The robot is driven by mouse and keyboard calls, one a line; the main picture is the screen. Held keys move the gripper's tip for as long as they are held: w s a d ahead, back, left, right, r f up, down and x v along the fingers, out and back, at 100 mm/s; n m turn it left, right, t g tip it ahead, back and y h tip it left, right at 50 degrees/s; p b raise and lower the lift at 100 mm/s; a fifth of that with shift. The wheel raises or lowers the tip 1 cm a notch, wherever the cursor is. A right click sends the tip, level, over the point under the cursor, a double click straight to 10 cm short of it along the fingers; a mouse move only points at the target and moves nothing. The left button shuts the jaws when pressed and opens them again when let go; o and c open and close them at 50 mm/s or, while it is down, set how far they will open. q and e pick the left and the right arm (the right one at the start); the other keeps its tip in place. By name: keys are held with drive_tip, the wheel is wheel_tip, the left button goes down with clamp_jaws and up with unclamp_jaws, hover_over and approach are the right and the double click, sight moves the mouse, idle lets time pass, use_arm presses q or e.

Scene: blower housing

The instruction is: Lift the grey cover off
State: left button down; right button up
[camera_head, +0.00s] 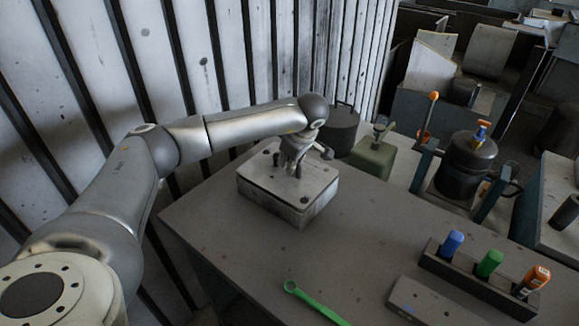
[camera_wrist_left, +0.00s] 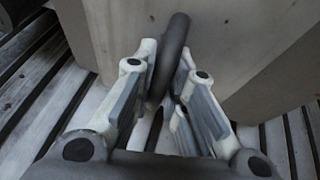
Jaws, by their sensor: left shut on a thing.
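The grey cover (camera_head: 262,178) is the flat top of a light grey box-shaped housing (camera_head: 300,213) on the table. It looks level and seated on the housing, though I cannot tell if there is a gap. My left gripper (camera_head: 290,168) points down at the middle of the cover. In the left wrist view the gripper's fingers (camera_wrist_left: 165,95) are closed around a dark curved handle (camera_wrist_left: 173,45), with a pale grey surface behind it. The fingers hide the lower part of the handle. My right gripper is in no view.
A green spanner (camera_head: 312,303) lies at the table's front. A dark rack (camera_head: 465,278) with blue, green and orange-handled tools stands at the right. A green block (camera_head: 373,157) and a dark pot (camera_head: 342,130) stand behind the housing. A slatted wall (camera_head: 230,60) rises close behind my arm.

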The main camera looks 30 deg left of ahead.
use_arm(q)
drive_tip(key=s+d+r+b, duration=0.3)
drive_tip(key=s+d+r, duration=0.65)
drive_tip(key=r, duration=0.25)
wheel_tip(320, 180, up, 8)
drive_tip(key=d+p, duration=0.1)
drive_tip(key=p, duration=0.5)
